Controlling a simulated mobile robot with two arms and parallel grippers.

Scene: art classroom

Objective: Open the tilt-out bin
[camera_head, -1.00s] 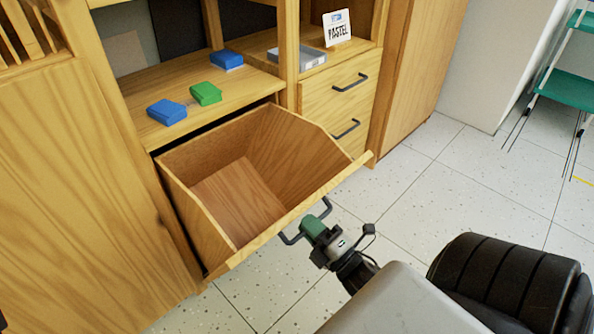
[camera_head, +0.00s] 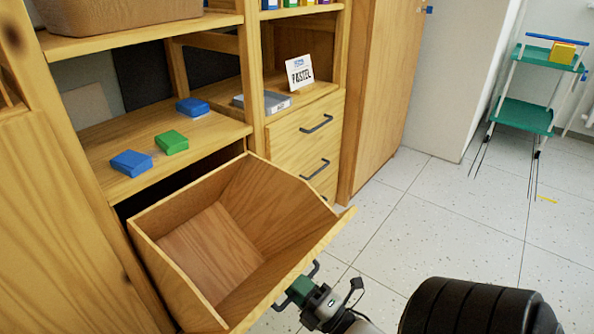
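The wooden tilt-out bin (camera_head: 222,312) is tipped far out from the cabinet, and its empty inside shows. Its dark handle (camera_head: 314,269) is on the outer face of the front panel, at the panel's lower right in the picture. One gripper (camera_head: 299,291), with a green part at its tip, is at the handle, overlapping its middle. Its fingers are too hidden to tell whether they are closed on the bar. Its arm comes in from the lower right, so I take it as my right gripper. My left gripper is not in view.
The shelf (camera_head: 110,150) above the bin holds blue and green blocks (camera_head: 172,142). A grey tray (camera_head: 265,101) and a PASTEL sign (camera_head: 299,72) stand above two closed drawers (camera_head: 305,125). A green-shelved cart (camera_head: 522,115) stands at the far right. The tiled floor (camera_head: 440,215) between is clear.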

